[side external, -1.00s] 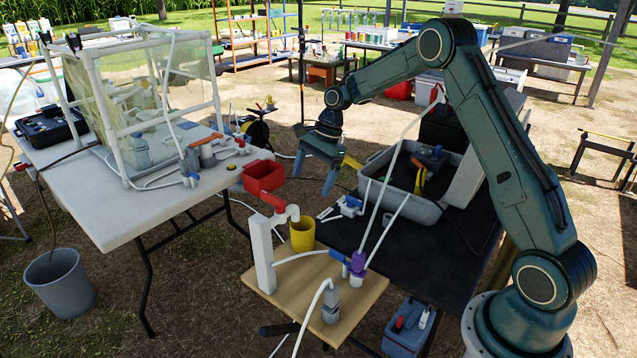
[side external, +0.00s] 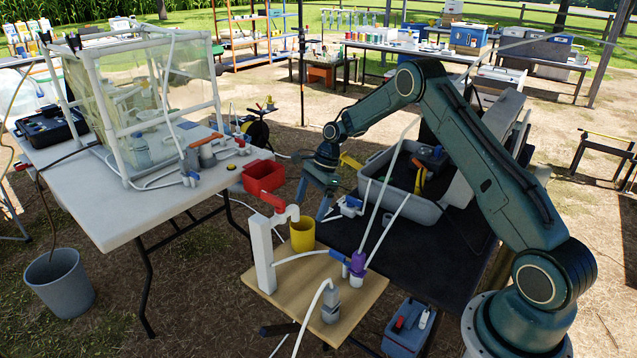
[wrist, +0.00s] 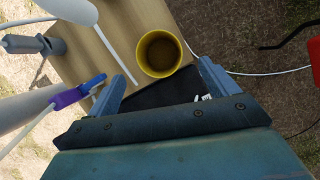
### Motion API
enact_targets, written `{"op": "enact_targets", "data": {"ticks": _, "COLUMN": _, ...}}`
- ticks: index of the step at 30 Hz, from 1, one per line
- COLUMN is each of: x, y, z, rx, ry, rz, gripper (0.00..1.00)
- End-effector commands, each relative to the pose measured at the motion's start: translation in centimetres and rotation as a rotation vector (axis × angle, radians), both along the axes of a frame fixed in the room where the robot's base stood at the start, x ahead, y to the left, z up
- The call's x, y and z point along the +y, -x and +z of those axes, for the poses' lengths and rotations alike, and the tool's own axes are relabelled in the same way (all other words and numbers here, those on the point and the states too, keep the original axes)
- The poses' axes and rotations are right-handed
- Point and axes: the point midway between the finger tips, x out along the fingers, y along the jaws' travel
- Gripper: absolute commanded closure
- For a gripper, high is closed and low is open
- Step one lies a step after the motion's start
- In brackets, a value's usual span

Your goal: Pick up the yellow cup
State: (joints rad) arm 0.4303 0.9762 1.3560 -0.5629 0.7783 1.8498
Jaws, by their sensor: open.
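The yellow cup (side external: 302,234) stands upright on the wooden board (side external: 375,289), under the spout of the white post with the red handle (side external: 272,202). In the wrist view the yellow cup (wrist: 159,53) is seen from above, with a brownish inside, just beyond the fingertips. My gripper (side external: 312,205) is behind and slightly above the cup, pointing down. In the wrist view my gripper (wrist: 160,80) is open and empty, its two fingers spread to either side of the cup's near edge. The cup is not between the fingers.
A purple fitting (side external: 357,262) with a blue lever and thin tubes stands right of the cup. A red bin (side external: 263,176) is at the left table's edge. A grey tray (side external: 415,200) with tools lies behind on the dark table. The white post stands close to the cup.

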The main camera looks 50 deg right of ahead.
Motion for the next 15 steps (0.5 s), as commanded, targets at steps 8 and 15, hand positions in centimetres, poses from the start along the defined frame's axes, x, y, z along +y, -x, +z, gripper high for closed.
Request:
{"op": "enact_targets", "data": {"ticks": 8, "x": 1.6, "y": -0.4, "z": -3.9, "rx": 0.003, "ry": -0.001, "rz": 0.001, "gripper": 0.14}}
{"op": "enact_targets", "data": {"ticks": 15, "x": 2.0, "y": -0.6, "z": -5.2, "rx": 0.0, "ry": 0.001, "rz": 0.0, "gripper": 0.14}}
